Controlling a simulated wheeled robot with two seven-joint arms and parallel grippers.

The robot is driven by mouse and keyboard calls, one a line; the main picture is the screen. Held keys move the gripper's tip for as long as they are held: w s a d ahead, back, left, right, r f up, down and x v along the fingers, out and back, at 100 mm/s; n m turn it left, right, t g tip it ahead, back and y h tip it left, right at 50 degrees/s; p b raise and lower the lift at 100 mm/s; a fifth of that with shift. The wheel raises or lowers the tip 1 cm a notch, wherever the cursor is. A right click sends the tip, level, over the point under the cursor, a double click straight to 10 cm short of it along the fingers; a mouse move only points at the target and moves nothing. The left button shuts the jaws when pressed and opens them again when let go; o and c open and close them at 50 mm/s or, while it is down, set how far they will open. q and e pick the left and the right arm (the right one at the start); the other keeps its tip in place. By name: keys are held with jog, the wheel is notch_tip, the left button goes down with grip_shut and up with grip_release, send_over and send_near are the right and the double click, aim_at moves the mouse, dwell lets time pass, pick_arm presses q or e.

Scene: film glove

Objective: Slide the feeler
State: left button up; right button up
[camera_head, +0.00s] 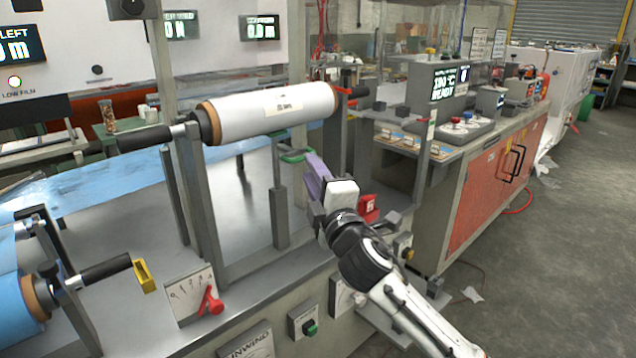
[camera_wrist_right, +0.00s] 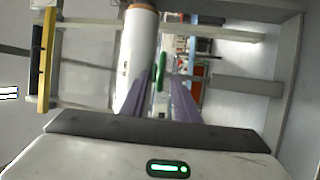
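The feeler appears to be the piece with a green loop-like end (camera_head: 292,155), set on a grey post (camera_head: 280,205) below the white film roll (camera_head: 270,112). My right gripper (camera_head: 312,163) has purple fingers and reaches in from the lower right, its tips close beside the green end. In the right wrist view, the two purple fingers (camera_wrist_right: 162,85) stand apart, and the green piece (camera_wrist_right: 161,70) shows in the gap near their tips. I cannot tell whether they touch it. My left gripper is not in view.
Grey uprights (camera_head: 195,195) carry the roll's shaft, with a black handle (camera_head: 145,138) at left. A blue roll (camera_head: 15,295) is at lower left. A dial with a red pointer (camera_head: 210,300) is on the front. A red-fronted cabinet (camera_head: 490,185) stands at right.

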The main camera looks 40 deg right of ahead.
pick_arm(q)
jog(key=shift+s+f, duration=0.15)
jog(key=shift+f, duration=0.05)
pick_arm(e)
jog(key=v, duration=0.4)
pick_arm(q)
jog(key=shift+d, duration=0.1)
pick_arm(e)
jog(key=shift+w, duration=0.1)
